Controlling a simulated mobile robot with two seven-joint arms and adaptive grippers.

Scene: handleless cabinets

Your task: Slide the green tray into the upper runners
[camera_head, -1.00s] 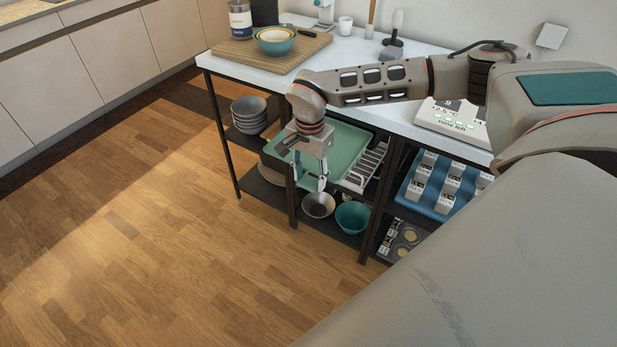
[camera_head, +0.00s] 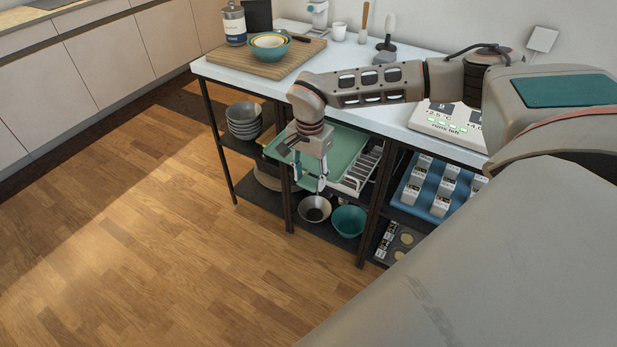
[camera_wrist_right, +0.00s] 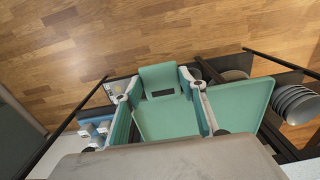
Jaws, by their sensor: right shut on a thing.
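The green tray (camera_head: 345,152) is at the upper level of the middle bay of the shelf unit, under the white worktop, its front part sticking out. It also shows in the right wrist view (camera_wrist_right: 240,105), with a slotted green tab (camera_wrist_right: 160,78) between the fingers. My right gripper (camera_head: 322,184) points down at the tray's front edge and is shut on the tray. Its two fingers also show in the right wrist view (camera_wrist_right: 158,85). The runners and the tray's back end are hidden by the worktop and my arm. My left gripper is not in view.
A white rack (camera_head: 362,170) sits right beside the tray. Below are a grey bowl (camera_head: 314,209) and a teal bowl (camera_head: 348,221). A blue tray with white boxes (camera_head: 408,207) fills the right bay. Stacked bowls (camera_head: 244,120) stand left. The floor in front is clear.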

